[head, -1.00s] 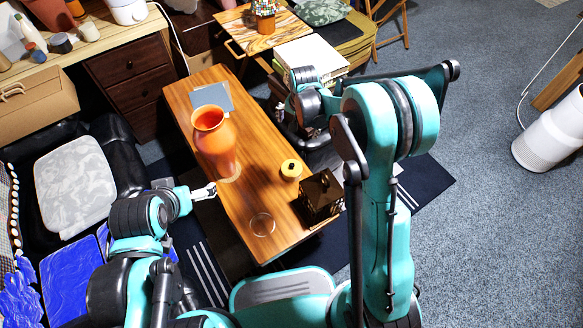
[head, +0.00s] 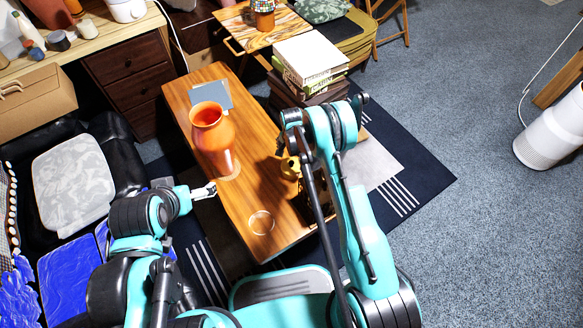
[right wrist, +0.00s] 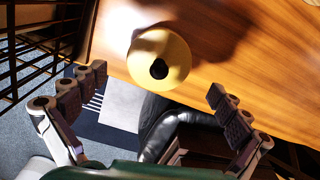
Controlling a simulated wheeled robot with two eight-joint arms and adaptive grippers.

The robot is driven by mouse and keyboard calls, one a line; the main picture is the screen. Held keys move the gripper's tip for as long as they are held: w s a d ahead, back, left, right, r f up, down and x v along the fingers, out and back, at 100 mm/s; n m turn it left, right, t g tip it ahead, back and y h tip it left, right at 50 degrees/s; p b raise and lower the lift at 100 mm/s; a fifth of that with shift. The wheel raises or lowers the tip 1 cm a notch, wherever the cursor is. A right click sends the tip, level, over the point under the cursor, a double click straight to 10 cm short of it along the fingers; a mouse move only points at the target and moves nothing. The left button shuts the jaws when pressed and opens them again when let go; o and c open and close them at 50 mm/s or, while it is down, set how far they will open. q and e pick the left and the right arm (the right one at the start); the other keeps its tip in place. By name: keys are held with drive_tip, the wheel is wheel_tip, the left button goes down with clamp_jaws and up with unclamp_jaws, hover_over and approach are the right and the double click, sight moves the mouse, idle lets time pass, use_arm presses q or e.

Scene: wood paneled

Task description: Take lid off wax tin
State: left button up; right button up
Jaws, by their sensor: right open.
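The wax tin is a small round yellow tin with a black knob on its lid. In the right wrist view the tin (right wrist: 178,42) stands on the table, lid on, just beyond the fingertips of my right gripper (right wrist: 155,84). The gripper is open, its fingers spread to either side, not touching the tin. In the head view my right gripper (head: 291,150) is over the tin (head: 289,168) and partly hides it. My left gripper (head: 206,190) is at the table's left edge, too small to tell its opening.
A tall orange vase (head: 213,140) stands on the wooden table (head: 262,190), left of the tin. A clear glass dish (head: 262,222) is nearer. A dark lantern box beside the tin is mostly hidden by my right arm. Stacked books (head: 310,60) stand behind.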

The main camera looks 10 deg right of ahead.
sight(292, 162)
wheel_tip(292, 162, down, 3)
drive_tip(key=shift+f+b, duration=0.2)
drive_tip(key=shift+b, duration=0.35)
drive_tip(key=shift+r, duration=0.15)
drive_tip(key=shift+s, duration=0.1)
drive_tip(key=c, duration=1.6)
